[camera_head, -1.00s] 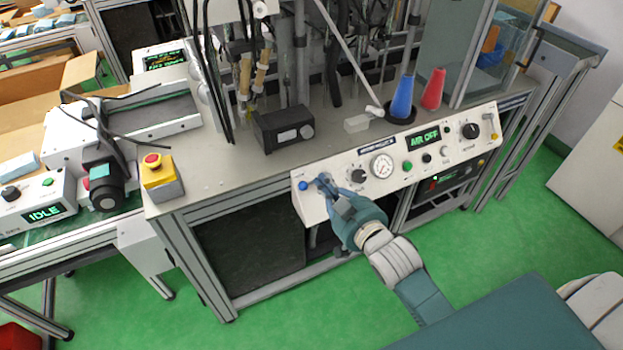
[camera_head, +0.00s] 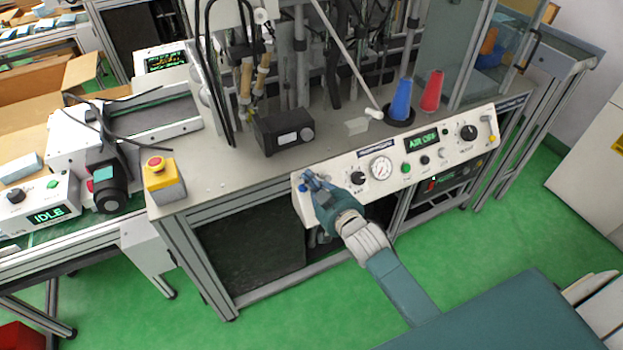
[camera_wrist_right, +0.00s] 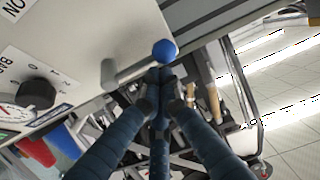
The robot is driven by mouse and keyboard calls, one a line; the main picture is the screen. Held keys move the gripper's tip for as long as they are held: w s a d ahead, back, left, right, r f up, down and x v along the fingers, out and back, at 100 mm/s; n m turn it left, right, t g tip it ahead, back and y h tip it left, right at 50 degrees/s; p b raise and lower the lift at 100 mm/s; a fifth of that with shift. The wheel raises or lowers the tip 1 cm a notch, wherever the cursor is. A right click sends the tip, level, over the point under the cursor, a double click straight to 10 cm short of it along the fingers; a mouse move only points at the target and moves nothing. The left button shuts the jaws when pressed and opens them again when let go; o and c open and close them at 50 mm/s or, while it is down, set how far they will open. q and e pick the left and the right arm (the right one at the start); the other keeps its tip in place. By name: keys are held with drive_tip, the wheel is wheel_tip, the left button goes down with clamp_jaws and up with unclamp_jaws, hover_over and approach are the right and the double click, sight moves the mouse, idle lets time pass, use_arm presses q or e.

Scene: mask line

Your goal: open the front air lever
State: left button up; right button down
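The front air lever is a grey rod with a blue ball knob at the left end of the white control panel (camera_head: 330,208). Its knob (camera_head: 303,187) shows beside my right gripper (camera_head: 312,182); in the right wrist view the knob (camera_wrist_right: 165,51) and rod (camera_wrist_right: 133,71) stand out from the panel. The gripper's fingertips (camera_wrist_right: 161,88) are close together just below the knob, with nothing between them; contact is unclear. The panel's green display (camera_head: 421,140) is blurred and seems to begin with "AIR". My left gripper is out of view.
A gauge (camera_head: 380,168) and black dials, one being a large dial (camera_head: 468,132), share the panel. On the bench behind stand a black box (camera_head: 284,130), a blue cone (camera_head: 401,100) and a red cone (camera_head: 432,92). A yellow emergency-stop box (camera_head: 163,180) is at left.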

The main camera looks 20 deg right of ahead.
drive_tip(key=shift+s+f, duration=0.15)
drive_tip(key=shift+s, duration=0.1)
drive_tip(key=shift+f, duration=0.1)
